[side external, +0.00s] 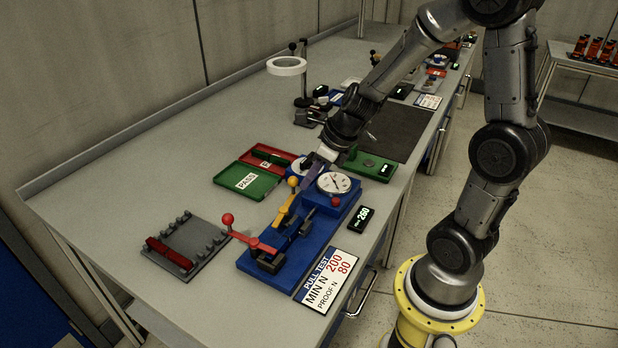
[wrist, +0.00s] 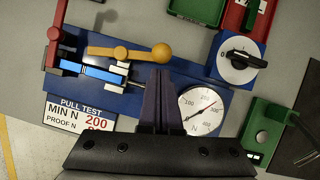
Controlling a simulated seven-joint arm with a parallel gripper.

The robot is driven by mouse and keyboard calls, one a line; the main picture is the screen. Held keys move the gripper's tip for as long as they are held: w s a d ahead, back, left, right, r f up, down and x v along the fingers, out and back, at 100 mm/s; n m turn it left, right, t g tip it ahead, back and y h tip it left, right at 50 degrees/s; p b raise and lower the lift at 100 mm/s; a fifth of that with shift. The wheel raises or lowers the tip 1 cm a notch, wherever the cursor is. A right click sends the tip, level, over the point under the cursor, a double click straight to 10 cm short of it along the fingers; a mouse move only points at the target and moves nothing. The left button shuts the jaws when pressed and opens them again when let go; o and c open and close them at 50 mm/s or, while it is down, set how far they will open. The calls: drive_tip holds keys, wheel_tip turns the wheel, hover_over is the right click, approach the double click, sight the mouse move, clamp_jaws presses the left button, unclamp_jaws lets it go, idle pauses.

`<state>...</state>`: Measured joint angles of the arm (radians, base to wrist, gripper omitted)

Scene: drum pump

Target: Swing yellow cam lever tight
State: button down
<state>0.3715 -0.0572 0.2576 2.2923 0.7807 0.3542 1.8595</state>
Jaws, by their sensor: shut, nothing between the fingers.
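The yellow cam lever (side external: 285,209) lies along the top of the blue pull-test fixture (side external: 253,263), with its ball end toward the dial gauge (side external: 334,183). In the wrist view the lever (wrist: 122,53) runs left to right and its ball knob (wrist: 161,54) is just beyond my fingertips. My gripper (wrist: 160,71) is shut and empty, its dark fingers together. I cannot tell whether they touch the ball. In the side view my gripper (side external: 312,160) is at the gauge end of the fixture, and its fingertips are hard to make out.
A red ball-ended lever (side external: 255,242) sits at the fixture's near end. A white dial with a black knob (wrist: 238,53), green PASS tray (side external: 248,182) and red tray (side external: 272,155) are close by. A display reading 260 (side external: 361,219) and a sign (side external: 328,281) lie at right.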

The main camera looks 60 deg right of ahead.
drive_tip(key=shift+w+d+n+y, duration=0.25)
drive_tip(key=shift+w+n, duration=0.2)
drive_tip(key=shift+n, duration=0.25)
idle(0.3)
drive_tip(key=shift+w+n+g+y, duration=0.3)
drive_tip(key=shift+w+n+y, duration=0.5)
drive_tip(key=shift+n, duration=0.6)
drive_tip(key=w+n, duration=0.1)
drive_tip(key=n, duration=0.1)
drive_tip(key=w+n+g+y, duration=0.1)
drive_tip(key=shift+w+a+n, duration=0.15)
drive_tip(key=shift+w+n, duration=0.15)
drive_tip(key=shift+n, duration=0.1)
drive_tip(key=shift+w+a+n+g+y, duration=0.2)
drive_tip(key=shift+w+a+n+g, duration=0.4)
drive_tip(key=shift+n, duration=0.75)
drive_tip(key=shift+w+a+n+g+y, duration=0.15)
drive_tip(key=shift+w+a+n+g, duration=0.45)
drive_tip(key=shift+n, duration=0.8)
drive_tip(key=shift+w+a+n+g+y, duration=0.2)
drive_tip(key=shift+w+a+n+g, duration=0.4)
drive_tip(key=shift+n, duration=0.75)
drive_tip(key=shift+w+d, duration=0.1)
drive_tip(key=d+r, duration=0.8)
drive_tip(key=shift+d, duration=0.2)
